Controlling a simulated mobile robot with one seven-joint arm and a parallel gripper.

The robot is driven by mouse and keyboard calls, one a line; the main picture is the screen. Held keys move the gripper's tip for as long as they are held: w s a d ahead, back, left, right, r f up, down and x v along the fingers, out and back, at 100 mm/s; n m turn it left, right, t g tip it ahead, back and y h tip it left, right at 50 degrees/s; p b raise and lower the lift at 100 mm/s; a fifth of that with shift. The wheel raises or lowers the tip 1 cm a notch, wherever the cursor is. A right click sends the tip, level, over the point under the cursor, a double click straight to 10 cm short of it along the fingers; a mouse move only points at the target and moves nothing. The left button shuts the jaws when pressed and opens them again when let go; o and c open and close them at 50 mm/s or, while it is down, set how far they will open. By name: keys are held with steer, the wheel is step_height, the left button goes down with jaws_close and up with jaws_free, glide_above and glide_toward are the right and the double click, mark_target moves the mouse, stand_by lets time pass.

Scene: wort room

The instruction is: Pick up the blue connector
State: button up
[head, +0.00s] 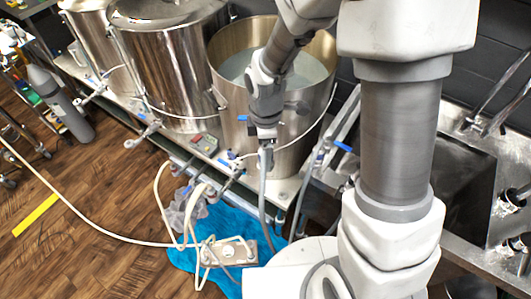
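My gripper (265,143) points down in front of the right-hand steel kettle, just above the front edge of the stand. Its fingers are small and dark here, and whether they are open or shut does not show. The upper end of a grey hose (264,185) is right at or under the fingertips; I cannot tell if they touch. Several small blue parts show nearby: one by the stand edge (224,162) left of my gripper, and one to its right (343,147). Which one is the blue connector is not clear.
Steel kettles (172,65) stand in a row; the right one (317,125) holds liquid. A blue cloth (187,258) with a power strip (236,249) and cables lies on the wooden floor. A steel sink (460,175) is at right. Open floor lies at lower left.

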jaws_close()
stand_by(0.4)
steer(key=shift+r, duration=0.2)
step_height(320, 180, up, 4)
steer(key=shift+w+f, duration=0.1)
steer(key=s+d+r, duration=0.1)
steer(key=d+r, duration=0.2)
steer(key=d, duration=0.2)
steer(key=s+d+r+b, duration=0.1)
steer(key=d+r, duration=0.3)
steer(key=d, duration=0.2)
steer(key=shift+d, duration=0.25)
steer(key=shift+s+r, duration=0.1)
steer(key=shift+r+p, duration=1.75)
steer(key=shift+r, duration=0.35)
